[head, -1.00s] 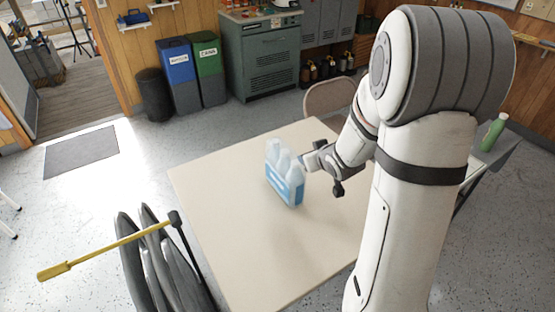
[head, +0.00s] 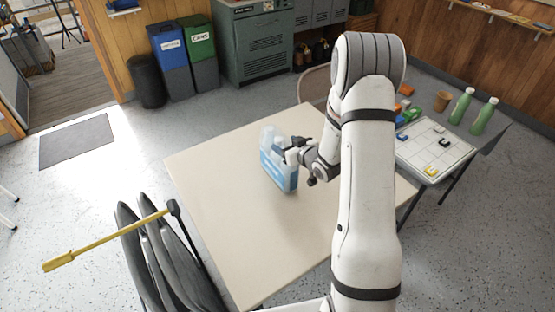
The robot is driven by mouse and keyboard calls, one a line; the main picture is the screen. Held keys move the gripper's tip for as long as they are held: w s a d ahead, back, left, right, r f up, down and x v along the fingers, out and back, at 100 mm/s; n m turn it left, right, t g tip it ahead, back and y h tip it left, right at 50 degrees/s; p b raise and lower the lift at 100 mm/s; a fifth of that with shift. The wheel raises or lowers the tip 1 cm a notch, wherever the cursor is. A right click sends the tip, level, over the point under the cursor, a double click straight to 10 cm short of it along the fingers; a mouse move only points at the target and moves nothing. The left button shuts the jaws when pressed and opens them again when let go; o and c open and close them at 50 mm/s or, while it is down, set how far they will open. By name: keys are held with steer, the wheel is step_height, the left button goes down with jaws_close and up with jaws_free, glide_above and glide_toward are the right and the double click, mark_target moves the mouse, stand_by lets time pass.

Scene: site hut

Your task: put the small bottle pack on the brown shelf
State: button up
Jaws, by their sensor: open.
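The small bottle pack (head: 278,174), pale translucent bottles in a blue and white wrap, stands upright on the cream table (head: 222,210). My gripper (head: 293,158) is open at the pack's right side, with its fingers reaching over the upper part of the pack. I cannot tell whether the fingers touch it. The gripper hides part of the pack's right side. A narrow brown wooden shelf (head: 500,17) runs along the wall at the upper right, with small items on it.
A grey side table (head: 484,150) at the right holds a white board (head: 432,150), green bottles (head: 460,105) and a brown cup (head: 442,101). Dark chairs (head: 160,255) with a yellow-handled tool (head: 110,238) stand at the front left. The table's left half is clear.

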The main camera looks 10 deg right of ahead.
steer(key=shift+x, duration=1.3)
steer(key=shift+c, duration=0.3)
jaws_close()
steer(key=shift+w+r, duration=0.1)
steer(key=shift+r, duration=0.1)
